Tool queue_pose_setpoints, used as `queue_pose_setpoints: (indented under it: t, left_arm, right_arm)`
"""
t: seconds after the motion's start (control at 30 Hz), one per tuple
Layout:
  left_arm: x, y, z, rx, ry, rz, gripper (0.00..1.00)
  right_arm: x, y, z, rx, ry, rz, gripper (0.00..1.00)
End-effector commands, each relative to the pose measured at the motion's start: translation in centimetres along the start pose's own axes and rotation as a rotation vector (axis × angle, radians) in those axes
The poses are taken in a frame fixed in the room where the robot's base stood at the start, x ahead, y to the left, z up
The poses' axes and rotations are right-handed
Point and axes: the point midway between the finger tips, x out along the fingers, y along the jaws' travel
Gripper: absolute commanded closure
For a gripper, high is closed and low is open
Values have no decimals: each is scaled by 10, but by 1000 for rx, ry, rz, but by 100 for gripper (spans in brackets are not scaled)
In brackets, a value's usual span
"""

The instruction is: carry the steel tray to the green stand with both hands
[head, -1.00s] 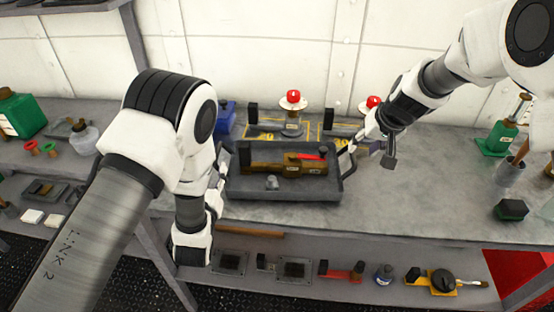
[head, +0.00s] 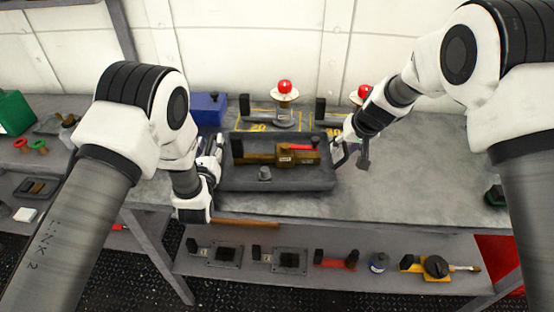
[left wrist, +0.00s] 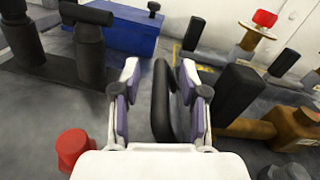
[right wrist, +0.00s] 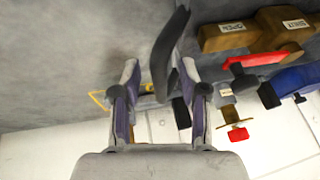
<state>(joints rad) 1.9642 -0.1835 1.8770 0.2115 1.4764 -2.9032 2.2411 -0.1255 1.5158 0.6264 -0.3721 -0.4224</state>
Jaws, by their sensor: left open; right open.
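The steel tray (head: 235,181), dark grey and shallow, sits on the bench in the head view and holds a brown valve-like part with a red lever. My left gripper (head: 218,152) is at its left end. In the left wrist view the open left fingers (left wrist: 160,88) stand either side of a black handle (left wrist: 163,105). My right gripper (head: 342,150) is at its right end. In the right wrist view the open right fingers (right wrist: 160,92) straddle another black handle (right wrist: 168,50). I cannot pick out the green stand with certainty.
A blue box (head: 208,108) stands behind the tray's left end. Red-knobbed fixtures (head: 285,92) stand behind it. A green object (head: 14,112) is at the far left. The bench right of the tray is mostly clear (head: 420,165). A lower shelf holds several small parts.

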Motion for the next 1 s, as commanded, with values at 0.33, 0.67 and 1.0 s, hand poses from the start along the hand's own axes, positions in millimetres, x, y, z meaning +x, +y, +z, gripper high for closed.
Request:
queue_pose_setpoints:
  t: [0.33,0.67,1.0]
  left_arm:
    - [1,0,0,0,0,0,92]
    - [1,0,1,0,-3,-1,100]
    - [1,-5,27,0,-4,-1,100]
  right_arm:
    - [0,0,0,0,0,0,92]
    - [0,0,-1,0,1,0,100]
    - [-24,-5,-10,0,1,0,100]
